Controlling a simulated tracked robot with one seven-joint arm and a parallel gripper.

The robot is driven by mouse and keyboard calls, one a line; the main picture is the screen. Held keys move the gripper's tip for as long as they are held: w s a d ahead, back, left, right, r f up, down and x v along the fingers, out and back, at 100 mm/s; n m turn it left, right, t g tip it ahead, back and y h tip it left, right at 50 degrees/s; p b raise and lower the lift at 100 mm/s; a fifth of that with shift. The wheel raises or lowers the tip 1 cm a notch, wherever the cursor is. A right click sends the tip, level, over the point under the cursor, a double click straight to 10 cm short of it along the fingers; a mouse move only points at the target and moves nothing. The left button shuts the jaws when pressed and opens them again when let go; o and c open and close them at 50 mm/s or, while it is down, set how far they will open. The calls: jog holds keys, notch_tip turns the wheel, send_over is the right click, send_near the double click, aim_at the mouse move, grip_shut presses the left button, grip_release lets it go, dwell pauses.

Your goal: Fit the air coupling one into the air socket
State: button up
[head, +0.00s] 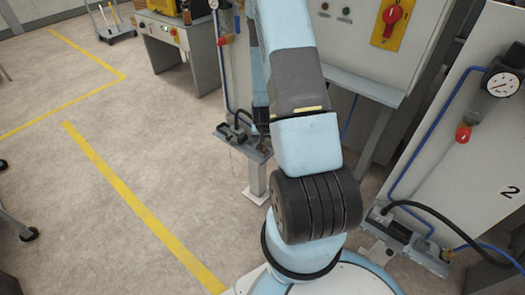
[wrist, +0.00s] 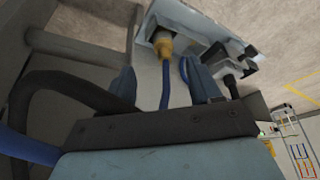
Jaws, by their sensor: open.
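In the wrist view, my gripper (wrist: 158,68) has its two blue fingers spread, with no object clearly held between them. A grey bracket (wrist: 190,22) lies beyond the fingertips. A brass-coloured fitting (wrist: 163,44) sits on it, with a blue hose (wrist: 165,85) running from it between the fingers in the picture. A dark clamp-like part (wrist: 232,65) is at the bracket's right end. I cannot tell which part is the air coupling one or the air socket. In the head view, my arm hides the gripper near the left bracket (head: 245,145).
A thick black hose (wrist: 60,85) curves close to my gripper's left side. In the head view, a second bracket (head: 405,240) with a black hose stands by the panel marked 2 (head: 480,150). A control cabinet (head: 360,50) stands behind my arm.

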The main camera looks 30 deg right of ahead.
jog(key=shift+w+x, duration=0.2)
jog(key=shift+x, duration=4.1)
jog(key=shift+a, duration=0.2)
jog(key=shift+c, duration=0.2)
grip_shut()
